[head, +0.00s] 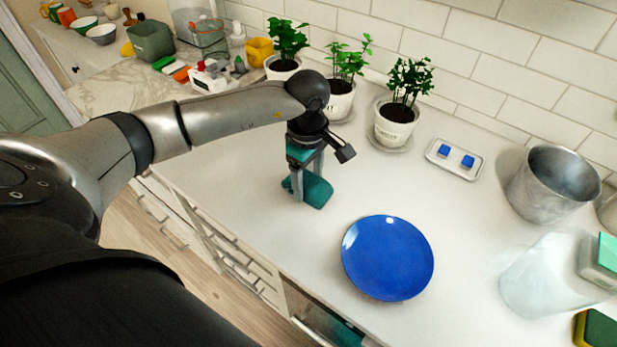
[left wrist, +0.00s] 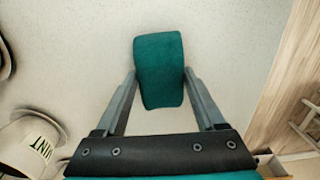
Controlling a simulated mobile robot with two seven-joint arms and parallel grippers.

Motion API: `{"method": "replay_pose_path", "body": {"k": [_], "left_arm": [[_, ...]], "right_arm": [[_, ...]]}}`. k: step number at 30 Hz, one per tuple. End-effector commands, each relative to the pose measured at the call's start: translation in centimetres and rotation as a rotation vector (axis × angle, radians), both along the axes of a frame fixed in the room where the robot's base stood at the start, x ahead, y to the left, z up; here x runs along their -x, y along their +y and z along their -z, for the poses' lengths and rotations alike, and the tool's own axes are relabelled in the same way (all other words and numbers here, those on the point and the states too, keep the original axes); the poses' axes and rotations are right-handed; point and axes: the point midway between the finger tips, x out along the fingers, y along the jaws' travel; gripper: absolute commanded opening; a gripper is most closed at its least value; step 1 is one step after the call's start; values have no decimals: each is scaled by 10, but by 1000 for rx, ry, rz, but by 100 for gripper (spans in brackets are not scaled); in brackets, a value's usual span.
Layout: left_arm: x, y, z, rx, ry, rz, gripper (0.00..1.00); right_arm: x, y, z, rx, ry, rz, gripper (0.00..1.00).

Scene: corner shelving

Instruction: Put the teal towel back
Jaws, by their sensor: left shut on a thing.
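The teal towel (head: 318,191) is a small folded or rolled bundle at the middle of the white counter. My left gripper (head: 306,183) points down over it and is shut on it. In the left wrist view the towel (left wrist: 159,70) sits between the two fingers, its far end extending past the fingertips. I cannot tell whether the towel touches the counter or is slightly raised. My right gripper is not in view.
A blue plate (head: 388,258) lies to the right of the towel. Potted plants (head: 396,120) line the wall behind. A small tray (head: 454,160) and metal pot (head: 553,184) stand right. Below the front edge, an opening shows something teal (head: 345,331). Counter around the towel is clear.

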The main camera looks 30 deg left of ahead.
Motion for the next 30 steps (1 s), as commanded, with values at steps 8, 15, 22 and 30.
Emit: {"method": "replay_pose_path", "body": {"k": [8, 15, 22, 30], "left_arm": [[0, 0, 3, 0, -1, 0, 27], [0, 0, 2, 0, -1, 0, 95], [0, 0, 2, 0, -1, 0, 100], [-2, 0, -18, -1, -7, 1, 100]], "right_arm": [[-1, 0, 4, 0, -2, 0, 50], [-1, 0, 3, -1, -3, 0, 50], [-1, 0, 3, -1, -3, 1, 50], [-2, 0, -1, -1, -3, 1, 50]]}}
